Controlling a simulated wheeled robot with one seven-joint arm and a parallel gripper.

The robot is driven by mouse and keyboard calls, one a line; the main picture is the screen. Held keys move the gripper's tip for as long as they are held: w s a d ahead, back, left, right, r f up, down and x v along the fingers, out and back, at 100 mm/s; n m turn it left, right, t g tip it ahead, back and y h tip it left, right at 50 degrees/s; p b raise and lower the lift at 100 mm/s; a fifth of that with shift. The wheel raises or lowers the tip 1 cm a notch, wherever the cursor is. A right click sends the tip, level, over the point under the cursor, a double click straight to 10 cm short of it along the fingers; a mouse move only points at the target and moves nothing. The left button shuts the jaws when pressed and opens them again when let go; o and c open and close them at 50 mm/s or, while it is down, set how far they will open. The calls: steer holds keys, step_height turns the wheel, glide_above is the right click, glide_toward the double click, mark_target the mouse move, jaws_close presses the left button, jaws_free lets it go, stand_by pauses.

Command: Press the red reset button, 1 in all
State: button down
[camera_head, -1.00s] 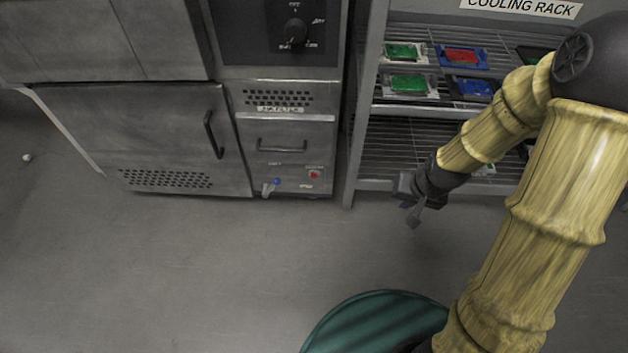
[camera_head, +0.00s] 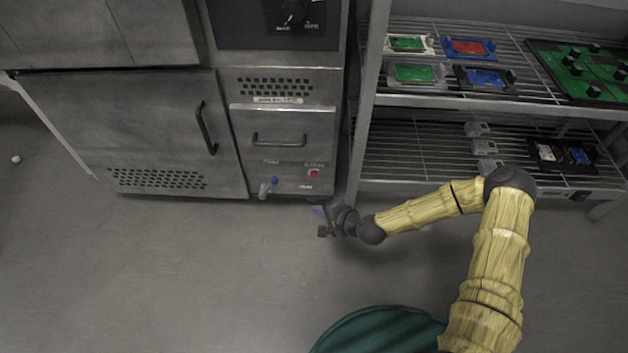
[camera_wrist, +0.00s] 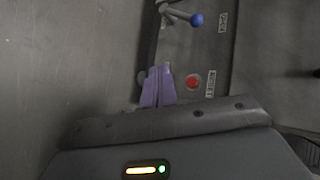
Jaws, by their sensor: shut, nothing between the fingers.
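The red reset button (camera_head: 314,173) is a small round red knob on the lower right of the machine's front panel, with a label beside it. In the wrist view the button (camera_wrist: 193,81) shows just right of the fingertips, with its label further right. My gripper (camera_head: 320,212) is below the panel, a little below and right of the button in the head view. In the wrist view its purple fingers (camera_wrist: 158,86) are together and empty. I see no contact between the fingers and the button.
A blue-tipped valve (camera_head: 268,187) sticks out left of the button; its blue knob (camera_wrist: 197,19) also shows in the wrist view. A drawer handle (camera_head: 280,138) is above. The rack (camera_head: 362,120) with boards stands to the right. The floor in front is clear.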

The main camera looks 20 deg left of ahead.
mark_target(314, 175)
steer(key=m, duration=0.1)
steer(key=w+a+f+m+t, duration=0.1)
steer(key=w+a+f+m+t+b, duration=0.1)
steer(key=m, duration=0.1)
steer(key=shift+f, duration=0.25)
steer(key=shift+w, duration=0.15)
steer(key=w+a+b, duration=0.2)
steer(key=w+b, duration=0.1)
steer(key=w, duration=0.5)
steer(key=shift+w, duration=0.15)
steer(key=shift+w+a, duration=0.1)
stand_by(1.8)
steer(key=shift+w, duration=0.3)
